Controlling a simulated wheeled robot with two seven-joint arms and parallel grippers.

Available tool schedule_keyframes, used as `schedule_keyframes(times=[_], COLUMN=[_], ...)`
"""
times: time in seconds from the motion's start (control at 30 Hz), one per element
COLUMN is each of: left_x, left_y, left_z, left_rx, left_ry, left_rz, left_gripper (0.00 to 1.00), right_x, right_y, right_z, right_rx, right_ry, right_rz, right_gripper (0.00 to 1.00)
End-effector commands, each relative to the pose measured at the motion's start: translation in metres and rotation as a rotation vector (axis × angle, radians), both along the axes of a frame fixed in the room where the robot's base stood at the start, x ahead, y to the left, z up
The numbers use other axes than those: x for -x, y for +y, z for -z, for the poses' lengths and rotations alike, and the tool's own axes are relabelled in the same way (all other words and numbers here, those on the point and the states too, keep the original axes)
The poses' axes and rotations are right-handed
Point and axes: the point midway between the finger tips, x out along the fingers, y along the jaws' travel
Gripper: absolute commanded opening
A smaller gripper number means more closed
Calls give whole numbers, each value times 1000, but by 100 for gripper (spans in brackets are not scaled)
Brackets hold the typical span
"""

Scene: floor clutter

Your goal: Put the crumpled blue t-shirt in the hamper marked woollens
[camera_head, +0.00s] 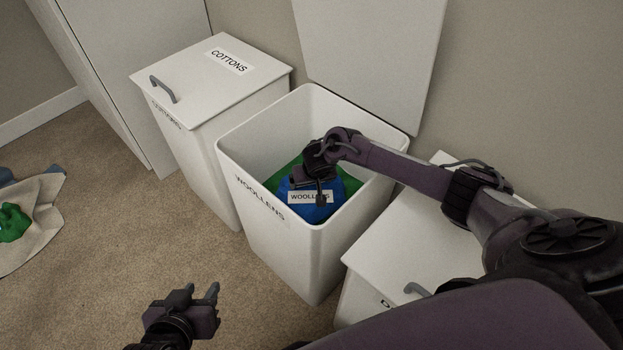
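The open hamper marked woollens (270,243) stands in the middle with its lid (375,55) raised against the wall. The crumpled blue t-shirt (312,214) is inside it, on green cloth (272,181), with a white tag reading "WOOLLENS" on it. My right gripper (319,196) reaches down into the hamper, right over the blue t-shirt. Its fingertips are partly hidden, so I cannot tell whether it grips the cloth. My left gripper (202,291) is open and empty above the carpet, left of the hamper's lower part.
A closed hamper marked cottons (185,85) stands to the left. Another closed white hamper (385,262) is to the right, partly hidden by my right arm. A beige cloth (40,205) with a green item (12,222) lies on the carpet at far left. Carpet between is clear.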

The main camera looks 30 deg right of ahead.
Motion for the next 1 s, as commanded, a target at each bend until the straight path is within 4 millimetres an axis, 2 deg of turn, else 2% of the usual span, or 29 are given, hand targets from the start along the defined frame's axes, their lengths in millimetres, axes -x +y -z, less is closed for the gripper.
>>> schedule_keyframes(times=[0.37, 0.4, 0.47, 0.77, 1.0], left_x=[-4, -4, -4, -2, 26], left_y=[-2, -2, -2, -1, 9], left_z=[-5, -5, -4, -3, 21], left_rx=[11, 11, 11, 6, -64], left_ry=[-26, -26, -26, -15, 153], left_rz=[-1, -1, -1, 0, 8], left_gripper=[36, 36, 36, 36, 36], right_x=[0, 0, 0, 1, 6], right_y=[0, 0, 0, 0, 1], right_z=[2, 2, 2, 1, -14], right_rx=[0, 0, 0, 0, -1], right_ry=[0, 0, 0, 1, 2], right_rz=[1, 1, 1, 0, 0], right_gripper=[52, 92, 100, 100, 100])
